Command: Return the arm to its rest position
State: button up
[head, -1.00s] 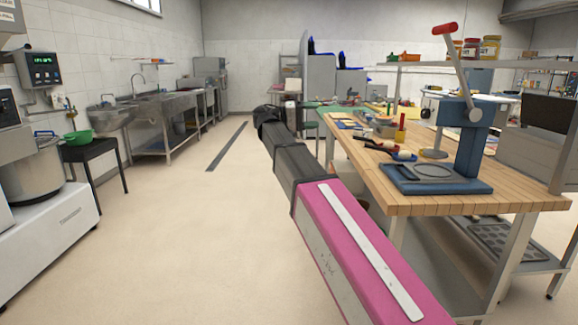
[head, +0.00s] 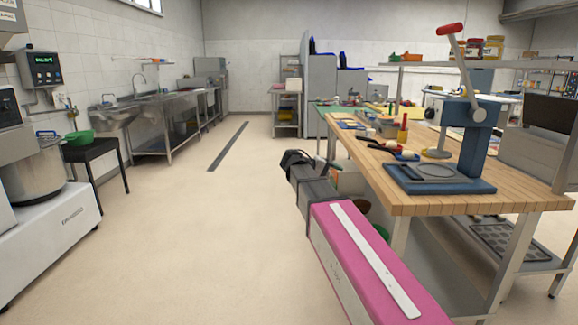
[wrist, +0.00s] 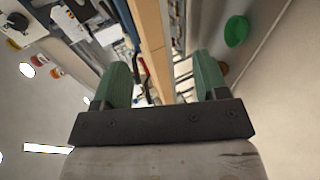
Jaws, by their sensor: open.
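My gripper (wrist: 163,75) shows in the wrist view with its two green fingers apart and nothing between them. In the head view my arm, pink with dark grey links, reaches forward along the left side of the wooden worktable (head: 440,185). The wrist view is tilted and shows a strip of wood and a green bowl (wrist: 237,30) beyond the fingers.
A blue hand press (head: 470,150) and several small tools stand on the worktable. A green bowl (head: 80,137) sits on a black stool at the left, near a mixer (head: 35,175). Steel sinks (head: 165,115) line the left wall. The floor between is clear.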

jog(key=s+d+f+g+y, duration=0.1)
jog(key=s+d+f+y, duration=0.2)
jog(key=f, duration=0.6)
jog(key=s+d+f+y, duration=0.1)
jog(key=s+f+y, duration=0.3)
jog(key=f, duration=0.6)
jog(key=s+a+f+m+g+y, duration=0.1)
jog(key=s+f+y, duration=0.5)
jog(key=s+f, duration=0.7)
jog(key=shift+a+f, duration=0.3)
jog(key=shift+f, duration=0.35)
jog(key=shift+s, duration=0.1)
